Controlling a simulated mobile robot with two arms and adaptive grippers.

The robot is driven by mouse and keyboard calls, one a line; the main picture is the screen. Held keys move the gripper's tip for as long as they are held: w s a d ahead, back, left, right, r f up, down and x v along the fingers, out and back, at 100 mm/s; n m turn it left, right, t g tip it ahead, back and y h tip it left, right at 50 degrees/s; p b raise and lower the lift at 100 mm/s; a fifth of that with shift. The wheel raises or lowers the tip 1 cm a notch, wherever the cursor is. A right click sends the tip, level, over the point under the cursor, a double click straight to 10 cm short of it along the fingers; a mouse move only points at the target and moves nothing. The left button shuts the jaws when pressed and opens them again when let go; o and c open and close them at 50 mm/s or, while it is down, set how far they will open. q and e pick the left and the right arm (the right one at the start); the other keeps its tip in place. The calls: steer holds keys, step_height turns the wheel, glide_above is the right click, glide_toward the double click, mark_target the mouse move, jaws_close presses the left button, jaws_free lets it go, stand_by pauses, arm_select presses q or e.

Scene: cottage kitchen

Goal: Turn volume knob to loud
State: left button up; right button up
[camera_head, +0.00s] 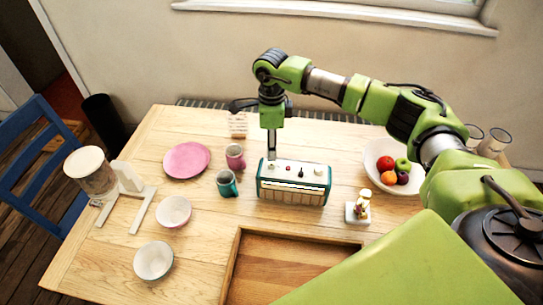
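A teal and white radio (293,197) stands on the wooden table, with several small knobs and buttons along its light top panel. The dark knob (300,171) stands up near the middle of the panel. Which one is the volume knob I cannot tell. My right gripper (271,155) points straight down at the left end of the radio's top, beside or just over its back left corner. Its fingers show as one narrow column, so their opening and any contact with a knob are unclear. My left gripper is out of view.
Two mugs (227,184) stand close left of the radio, with a pink plate (186,160) beyond. A small figurine (362,203) and a fruit bowl (371,152) are to the right. A wooden tray (229,266) lies in front. White bowls (154,260) are at the front left.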

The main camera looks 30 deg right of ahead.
mark_target(271, 163)
step_height(271, 163, down, 7)
steer(key=shift+r+p, duration=0.2)
steer(key=shift+p, duration=0.5)
steer(key=shift+w, duration=0.1)
jaws_close()
